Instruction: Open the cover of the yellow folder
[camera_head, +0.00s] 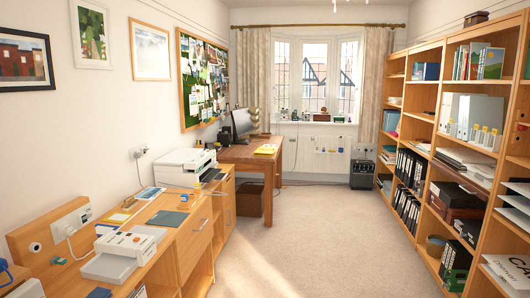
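A small flat yellow item (265,149), which looks like the yellow folder, lies on the wooden desk (240,155) near its right front edge, across the room. It is too small to tell how its cover lies. Neither of my grippers shows in the head view, and nothing is seen touching the yellow item.
A long low wooden cabinet (190,236) runs along the left, with a white printer (185,167) and a laminator-like device (122,254) on it. A filled bookshelf (437,120) lines the right. A black box (362,174) stands at the back. The carpet (310,235) between is clear.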

